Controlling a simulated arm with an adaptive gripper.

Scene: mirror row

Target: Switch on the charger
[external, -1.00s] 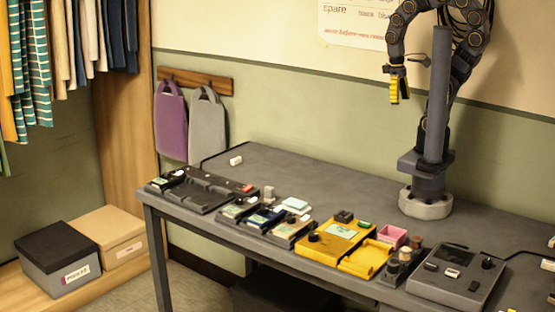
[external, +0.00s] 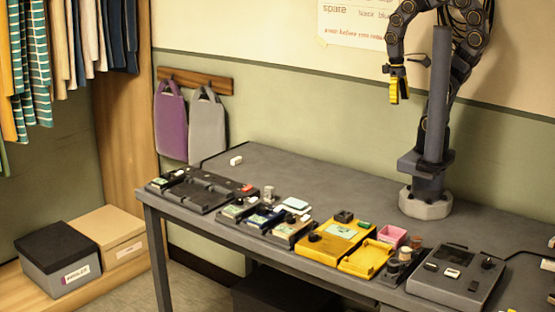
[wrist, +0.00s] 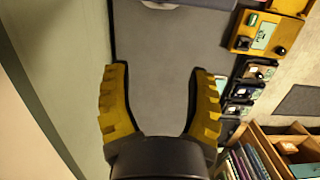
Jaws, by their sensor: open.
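No label reading charger can be made out. A long black tray (external: 200,191) with slots and a small red part (external: 248,187) at its right end lies on the left of the table. A grey box (external: 455,277) with a dark knob (external: 487,263) and small switches sits at the right end; I cannot tell which of the two is the charger, or its switch position. My gripper (external: 399,92) has yellow fingers and hangs high above the table's back edge, well away from both. In the wrist view its fingers (wrist: 159,75) are spread apart with nothing between them.
A yellow box (external: 335,240), an open yellow tray (external: 367,258), a pink box (external: 391,236) and several small devices line the front edge. A small white block (external: 236,160) lies near the back left. The table's back half is mostly clear. A wall stands behind.

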